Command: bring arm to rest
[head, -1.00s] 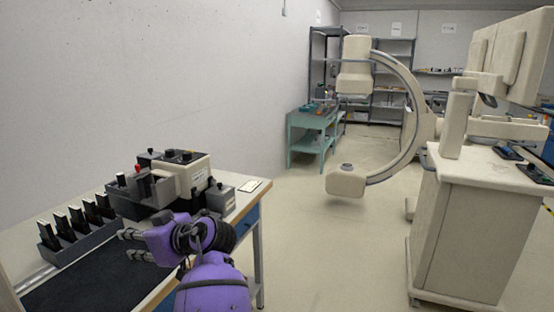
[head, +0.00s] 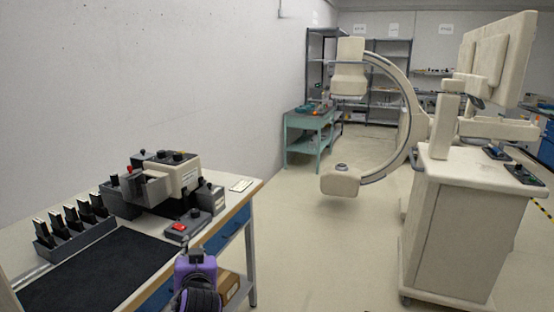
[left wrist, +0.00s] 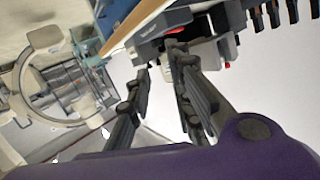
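The tilted wrist view shows the table edge and dark equipment beyond the fingertips. My right gripper is in neither view.
The table (head: 20,256) at left bears a black mat (head: 105,268), a rack of black items (head: 75,232), a grey-and-cream machine (head: 165,183) and a red-button box (head: 187,224). A cream cart (head: 455,225) with monitors stands right, beside a C-arm (head: 412,120). Floor between is clear.

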